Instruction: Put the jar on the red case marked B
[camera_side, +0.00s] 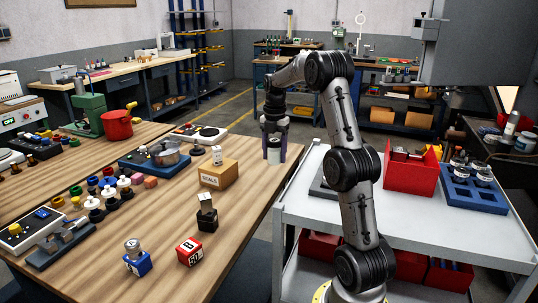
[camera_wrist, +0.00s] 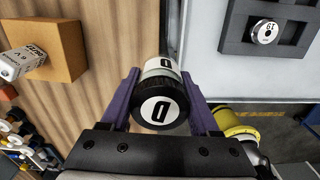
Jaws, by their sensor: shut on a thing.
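My gripper (camera_side: 273,143) has purple fingers and is shut on the jar (camera_side: 274,152), near the right edge of the wooden table. In the wrist view the jar (camera_wrist: 160,95) sits between the fingers of my gripper (camera_wrist: 162,105), its black lid with a round white label toward the camera. Whether the jar touches the table is hard to tell. The red case marked B (camera_side: 189,251) is a small block at the front of the table, its top bare. It is well apart from my gripper and out of the wrist view.
A blue case (camera_side: 137,263) with a jar-like piece on top stands left of the red case. A dark cube with a white block (camera_side: 207,213) stands behind it, then a cardboard-brown box (camera_side: 218,176) bearing a white block. A white trolley (camera_side: 415,215) is right of the table.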

